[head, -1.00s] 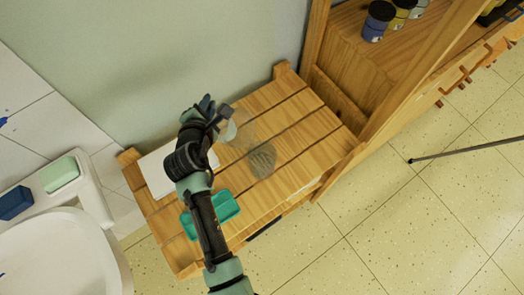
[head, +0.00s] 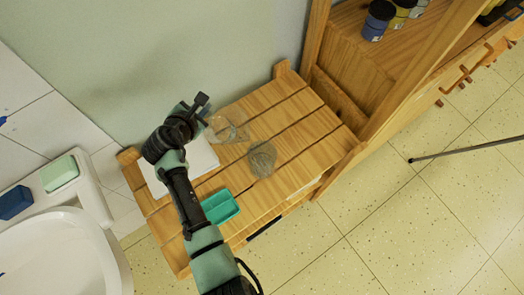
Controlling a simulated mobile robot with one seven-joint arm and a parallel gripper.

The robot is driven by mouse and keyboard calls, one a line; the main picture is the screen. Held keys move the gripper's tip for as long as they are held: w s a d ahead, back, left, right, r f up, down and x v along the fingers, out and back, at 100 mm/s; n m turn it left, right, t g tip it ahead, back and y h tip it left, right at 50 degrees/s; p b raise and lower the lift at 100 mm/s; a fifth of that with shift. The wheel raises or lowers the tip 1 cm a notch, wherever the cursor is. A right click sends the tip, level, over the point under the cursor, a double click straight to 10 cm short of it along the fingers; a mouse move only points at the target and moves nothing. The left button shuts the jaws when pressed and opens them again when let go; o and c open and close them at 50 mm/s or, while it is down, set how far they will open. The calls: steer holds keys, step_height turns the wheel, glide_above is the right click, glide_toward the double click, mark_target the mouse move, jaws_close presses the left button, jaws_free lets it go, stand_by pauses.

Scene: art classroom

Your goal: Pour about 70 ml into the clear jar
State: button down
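A clear, see-through vessel (head: 230,127) is just right of my gripper (head: 204,112), over the back part of the slatted wooden table. The gripper's dark fingers are at its left edge. Whether they grip it, and whether it is raised or resting, I cannot tell. A second clear vessel, a greyish jar (head: 262,160), stands apart on the slats, to the lower right. The liquid level in either vessel cannot be made out.
The wooden table (head: 305,150) has free slats at right. A white sheet (head: 203,156) lies partly under my arm, and a teal tray (head: 221,207) is near the front. A wooden shelf (head: 345,75) borders the right, a sink (head: 60,250) the left.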

steer(key=shift+w+a+f+h, duration=0.3)
steer(key=shift+a+f, duration=0.1)
steer(key=shift+f, duration=0.1)
steer(key=shift+w+a+r+n, duration=0.2)
steer(key=shift+a+n, duration=0.05)
steer(key=shift+n, duration=0.05)
steer(key=shift+w+a+f+g+h, duration=0.1)
steer(key=shift+w+a+g+h, duration=0.15)
steer(key=shift+a+g+h, duration=0.2)
steer(key=f+b, duration=0.1)
steer(key=b, duration=0.1)
steer(key=w+a+f+n+g+h+b, duration=0.1)
steer(key=b, duration=0.2)
steer(key=a+f+n+g+h+b, duration=0.1)
steer(key=f+b, duration=0.1)
steer(key=b, duration=0.1)
steer(key=shift+w, duration=0.2)
steer(key=shift+r+h, duration=0.15)
steer(key=shift+h, duration=0.1)
